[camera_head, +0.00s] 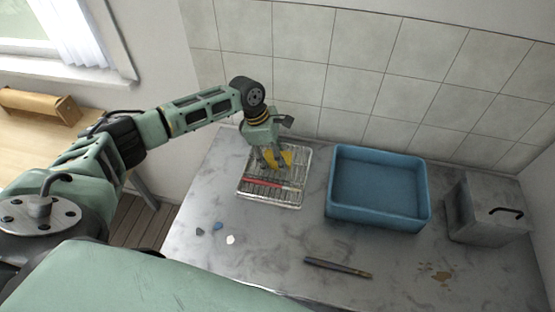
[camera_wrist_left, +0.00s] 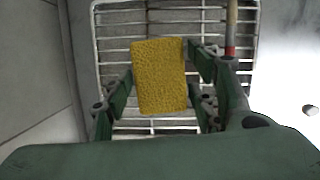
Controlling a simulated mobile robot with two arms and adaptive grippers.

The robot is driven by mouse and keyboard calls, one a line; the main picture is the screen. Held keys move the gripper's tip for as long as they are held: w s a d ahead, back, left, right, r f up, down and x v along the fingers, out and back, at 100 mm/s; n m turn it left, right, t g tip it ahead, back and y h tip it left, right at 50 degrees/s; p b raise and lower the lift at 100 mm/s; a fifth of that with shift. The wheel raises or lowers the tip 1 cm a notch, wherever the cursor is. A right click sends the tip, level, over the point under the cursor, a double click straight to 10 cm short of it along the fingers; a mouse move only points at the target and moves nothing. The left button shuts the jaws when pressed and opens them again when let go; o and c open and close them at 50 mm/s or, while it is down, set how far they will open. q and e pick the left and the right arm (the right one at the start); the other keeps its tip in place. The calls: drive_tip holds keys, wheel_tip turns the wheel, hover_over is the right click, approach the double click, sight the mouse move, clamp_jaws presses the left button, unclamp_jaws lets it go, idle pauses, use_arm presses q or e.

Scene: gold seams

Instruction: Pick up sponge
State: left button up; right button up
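The yellow sponge (camera_wrist_left: 160,75) shows between the fingers of my left gripper (camera_wrist_left: 160,80) in the left wrist view. The fingertips meet its left and right edges, so the gripper looks shut on it. In the head view my left gripper (camera_head: 270,162) points down over the wire rack (camera_head: 292,199), and the sponge (camera_head: 286,158) is partly hidden by the fingers. I cannot tell whether the sponge still touches the rack. My right gripper is not in view.
A red-handled tool (camera_head: 262,183) lies across the rack. A blue basin (camera_head: 377,217) stands right of it, then a grey box (camera_head: 487,215). A dark stick (camera_head: 338,268), small chips (camera_head: 230,240) and brown stains (camera_head: 436,273) are on the counter. A tiled wall rises behind.

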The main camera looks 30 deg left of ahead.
use_arm(q)
drive_tip(key=c, duration=0.4)
drive_tip(key=shift+r+b, duration=0.1)
drive_tip(key=shift+b, duration=0.4)
drive_tip(key=shift+r, duration=0.35)
wheel_tip(320, 180, up, 3)
drive_tip(key=shift+w+r+b, duration=0.1)
drive_tip(key=shift+r+b, duration=0.05)
drive_tip(key=shift+b, duration=0.5)
drive_tip(key=s+d+r, duration=0.3)
drive_tip(key=s+d, duration=0.1)
drive_tip(key=s+d+r+b, duration=0.1)
drive_tip(key=s+d+r, duration=0.3)
drive_tip(key=shift+s+d+r, duration=0.1)
drive_tip(key=shift+s+r, duration=0.1)
drive_tip(key=shift+s, duration=0.05)
drive_tip(key=shift+o, duration=1.4)
drive_tip(key=c, duration=0.5)
